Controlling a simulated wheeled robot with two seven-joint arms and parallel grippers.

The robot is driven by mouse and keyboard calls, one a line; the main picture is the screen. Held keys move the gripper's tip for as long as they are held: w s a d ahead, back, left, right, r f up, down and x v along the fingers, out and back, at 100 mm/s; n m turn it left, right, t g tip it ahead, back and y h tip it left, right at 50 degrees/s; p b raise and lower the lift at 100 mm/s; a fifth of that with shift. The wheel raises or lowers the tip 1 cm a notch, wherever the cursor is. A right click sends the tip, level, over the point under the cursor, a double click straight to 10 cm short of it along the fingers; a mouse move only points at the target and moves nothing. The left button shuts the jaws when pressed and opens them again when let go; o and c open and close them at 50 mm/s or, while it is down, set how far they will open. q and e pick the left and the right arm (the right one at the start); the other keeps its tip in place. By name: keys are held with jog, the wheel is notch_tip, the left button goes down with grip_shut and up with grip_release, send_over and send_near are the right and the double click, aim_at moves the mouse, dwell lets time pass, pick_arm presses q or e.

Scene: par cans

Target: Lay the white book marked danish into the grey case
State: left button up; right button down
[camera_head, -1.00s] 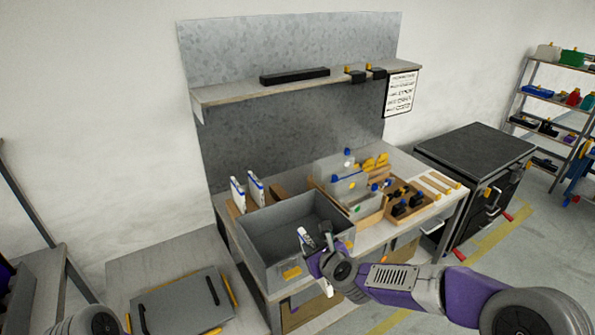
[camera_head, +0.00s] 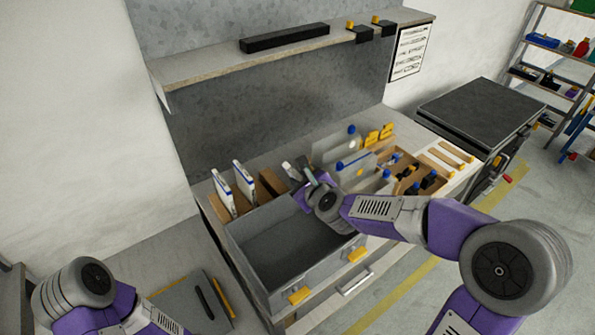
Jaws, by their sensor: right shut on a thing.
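The grey case (camera_head: 328,270) is an open box with yellow latches at the front of the bench. The part of its inside that shows looks empty. My right gripper (camera_head: 312,178) is above the case's back right corner, shut on a small pale thing (camera_head: 290,170), probably a white book. The gripper hides much of it and no marking can be read. Two white books with blue edges, a left one (camera_head: 222,192) and a right one (camera_head: 245,182), stand upright behind the case at the left. I cannot read danish on either. My left gripper is out of view.
Clear bins with blue knobs (camera_head: 352,165) and a wooden tray of dark parts (camera_head: 410,178) stand right of my right gripper. A shelf (camera_head: 210,65) overhangs the back. A grey panel with a black handle (camera_head: 205,298) lies at lower left.

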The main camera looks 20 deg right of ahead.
jog(key=shift+s+f+b, duration=0.15)
jog(key=shift+f+b, duration=0.15)
jog(key=shift+f, duration=0.15)
notch_tip(320, 180, down, 16)
jog(key=b, duration=1.5)
jog(key=shift+r, duration=0.1)
jog(key=c, duration=0.9)
grip_release()
jog(key=b+v, duration=0.1)
jog(key=v, duration=0.6)
jog(key=shift+s+r, duration=0.1)
jog(key=shift+s, duration=0.05)
